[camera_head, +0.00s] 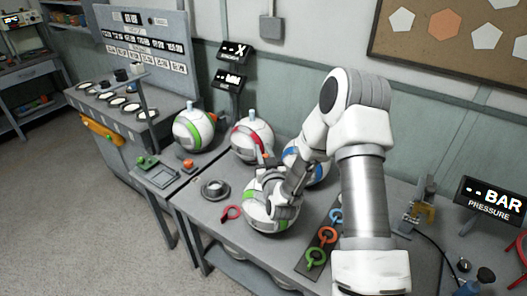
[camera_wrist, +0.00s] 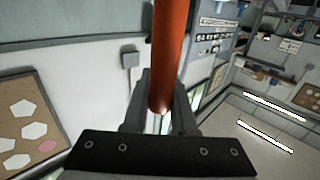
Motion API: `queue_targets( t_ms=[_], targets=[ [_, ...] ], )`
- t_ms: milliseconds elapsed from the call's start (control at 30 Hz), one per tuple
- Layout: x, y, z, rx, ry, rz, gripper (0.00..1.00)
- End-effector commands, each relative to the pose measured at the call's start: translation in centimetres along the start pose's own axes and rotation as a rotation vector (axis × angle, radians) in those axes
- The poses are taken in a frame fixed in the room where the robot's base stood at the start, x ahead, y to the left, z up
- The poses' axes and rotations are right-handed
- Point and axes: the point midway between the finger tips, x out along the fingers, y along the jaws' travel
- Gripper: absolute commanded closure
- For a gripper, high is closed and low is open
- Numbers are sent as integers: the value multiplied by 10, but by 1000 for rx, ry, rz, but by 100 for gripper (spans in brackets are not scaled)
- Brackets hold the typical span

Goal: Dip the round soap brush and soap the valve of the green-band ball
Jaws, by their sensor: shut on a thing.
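My gripper (camera_head: 268,165) is shut on an upright orange-red handle (camera_wrist: 167,55). The wrist view shows this handle between the fingers (camera_wrist: 161,100); its other end is out of that view, so I cannot tell the brush shape. A white ball with a green band (camera_head: 195,131) stands at the left of the bench, its valve not clear. Another white ball with green patches (camera_head: 268,218) sits at the front, partly hidden by my wrist. A small round grey dish (camera_head: 214,188) lies left of it.
A red-band ball (camera_head: 250,138) and a blue-band ball (camera_head: 292,158) stand behind my gripper. A red ring-shaped tool (camera_head: 231,213) lies near the front edge. Coloured rings (camera_head: 316,257) lie on a dark strip at right. A brass fixture (camera_head: 418,213) stands farther right.

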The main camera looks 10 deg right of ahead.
Motion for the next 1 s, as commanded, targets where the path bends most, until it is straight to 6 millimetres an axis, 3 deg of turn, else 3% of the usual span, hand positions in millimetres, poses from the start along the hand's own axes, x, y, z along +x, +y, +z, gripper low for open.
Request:
queue_targets(
  t_ms=[767,1000],
  targets=[
    [0,0,12,0,1,0,100],
    [0,0,3,0,1,0,100]
  ],
)
